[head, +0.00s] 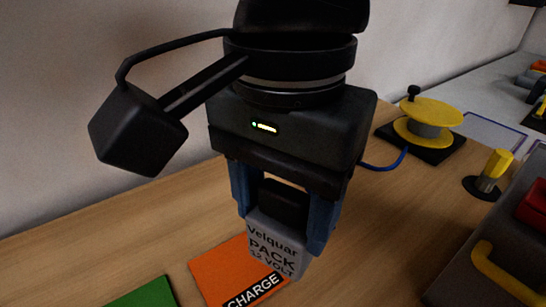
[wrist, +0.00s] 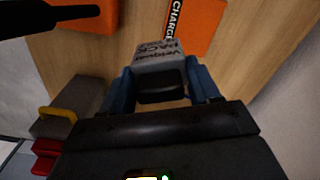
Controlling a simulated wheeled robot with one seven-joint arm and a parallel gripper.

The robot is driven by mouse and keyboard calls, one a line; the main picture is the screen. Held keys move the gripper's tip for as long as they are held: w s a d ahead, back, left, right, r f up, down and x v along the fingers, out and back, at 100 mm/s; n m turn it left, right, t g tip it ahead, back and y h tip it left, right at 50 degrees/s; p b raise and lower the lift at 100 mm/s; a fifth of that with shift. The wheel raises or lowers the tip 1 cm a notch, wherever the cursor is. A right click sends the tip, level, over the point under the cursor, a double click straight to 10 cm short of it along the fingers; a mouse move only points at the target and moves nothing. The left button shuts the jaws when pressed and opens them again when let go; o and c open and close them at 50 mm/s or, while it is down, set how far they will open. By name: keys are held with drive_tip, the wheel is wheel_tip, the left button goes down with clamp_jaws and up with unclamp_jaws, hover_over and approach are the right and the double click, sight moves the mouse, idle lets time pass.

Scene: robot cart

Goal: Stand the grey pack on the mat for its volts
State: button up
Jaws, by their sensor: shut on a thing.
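My gripper (head: 281,222) is shut on the grey pack (head: 276,247), with one blue finger on each side of it. The pack's printed face reads "Velquar PACK" and what looks like "12 VOLT". It hangs below the gripper, roughly upright, and also shows in the wrist view (wrist: 158,56). A green mat (head: 144,294) lies farther left, cut off by the frame. Whether the pack touches anything below is unclear.
A yellow reel (head: 430,112) on a black base, with a blue cable, stands at the back right. A yellow-topped post (head: 492,170) and a grey box (head: 485,255) with a yellow handle are at right. Another orange patch (wrist: 85,14) shows in the wrist view.

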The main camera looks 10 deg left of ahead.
drive_tip(key=shift+w+a+f+b, duration=0.1)
drive_tip(key=shift+w+a+f, duration=0.25)
drive_tip(key=shift+a+f, duration=0.9)
drive_tip(key=shift+w+a+f+b, duration=0.1)
drive_tip(key=shift+w+a+f, duration=0.25)
drive_tip(key=shift+a+f, duration=0.85)
drive_tip(key=shift+w+a+f+b, duration=0.1)
drive_tip(key=shift+w+a+f, duration=0.25)
drive_tip(key=shift+a+f, duration=0.85)
drive_tip(key=shift+d+f, duration=0.45)
drive_tip(key=o, duration=1.6)
drive_tip(key=shift+f, duration=0.1)
drive_tip(key=shift+c, duration=0.2)
wheel_tip(320, 180, up, 12)
drive_tip(key=p, duration=0.1)
